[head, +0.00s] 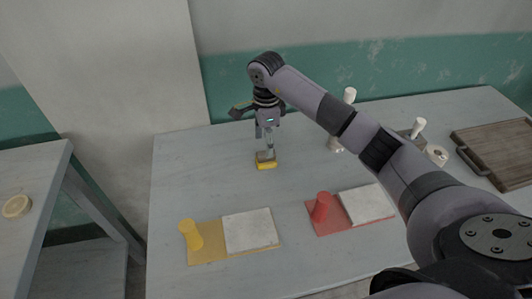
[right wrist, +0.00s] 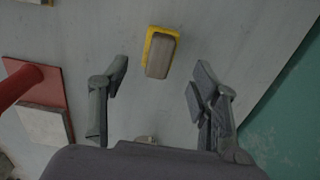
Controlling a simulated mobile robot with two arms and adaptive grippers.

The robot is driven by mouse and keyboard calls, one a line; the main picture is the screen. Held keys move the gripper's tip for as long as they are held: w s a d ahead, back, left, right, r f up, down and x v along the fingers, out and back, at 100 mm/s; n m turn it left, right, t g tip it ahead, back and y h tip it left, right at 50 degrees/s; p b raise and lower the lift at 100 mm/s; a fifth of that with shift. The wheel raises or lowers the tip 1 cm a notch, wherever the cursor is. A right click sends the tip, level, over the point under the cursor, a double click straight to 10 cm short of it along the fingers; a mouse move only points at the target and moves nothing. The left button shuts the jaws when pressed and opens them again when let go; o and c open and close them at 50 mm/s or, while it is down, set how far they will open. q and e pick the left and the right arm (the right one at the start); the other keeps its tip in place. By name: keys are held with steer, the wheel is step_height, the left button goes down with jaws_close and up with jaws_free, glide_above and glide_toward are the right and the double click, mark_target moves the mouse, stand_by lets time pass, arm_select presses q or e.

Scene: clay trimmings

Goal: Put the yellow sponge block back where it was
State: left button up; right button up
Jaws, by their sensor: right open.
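The yellow sponge block (head: 266,166) lies on the grey table, behind the yellow and red mats. In the right wrist view, the block (right wrist: 150,45) shows a yellow edge and a grey-brown top. My right gripper (head: 267,150) points down at the block in the head view and partly covers it. In the right wrist view my right gripper (right wrist: 158,68) is open, its fingers apart, with the block beyond the tips and between their lines; nothing is gripped. My left gripper is out of view.
A yellow mat (head: 208,256) bears a yellow cylinder (head: 191,235) and pale slab (head: 250,231). A red mat (head: 326,227) bears a red cylinder (head: 321,207) and another slab (head: 367,204). White-handled items and a wooden board (head: 497,150) stand at right. The table's left back is clear.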

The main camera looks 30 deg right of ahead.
step_height(320, 180, up, 6)
steer(key=shift+b, duration=0.4)
steer(key=shift+r, duration=0.15)
